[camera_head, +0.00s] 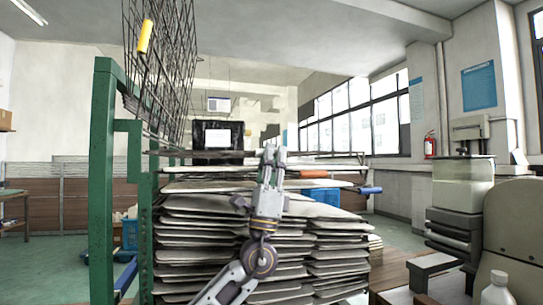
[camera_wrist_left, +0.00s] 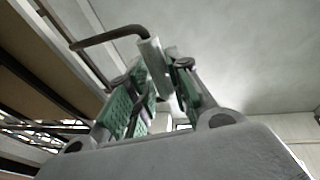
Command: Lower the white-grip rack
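The white-grip rack (camera_head: 205,153) shows edge-on as a thin, nearly level panel, above the lowered racks, reaching right from the green frame. Its white grip (camera_wrist_left: 152,62) sits on a bent dark rod in the left wrist view. My left gripper (camera_head: 269,153) comes up from below at the rack's right end. In the left wrist view its green-padded fingers close in on both sides of the white grip, and they look shut on it. The fingertips hide most of the grip in the head view. My right gripper is in neither view.
The green frame (camera_head: 103,180) stands at left. A wire rack with a yellow grip (camera_head: 145,37) is tilted up above. Below lie an orange grip (camera_head: 313,174), a blue grip (camera_head: 371,190) and a stack of grey panels (camera_head: 200,245). A white bottle (camera_head: 495,290) stands at right.

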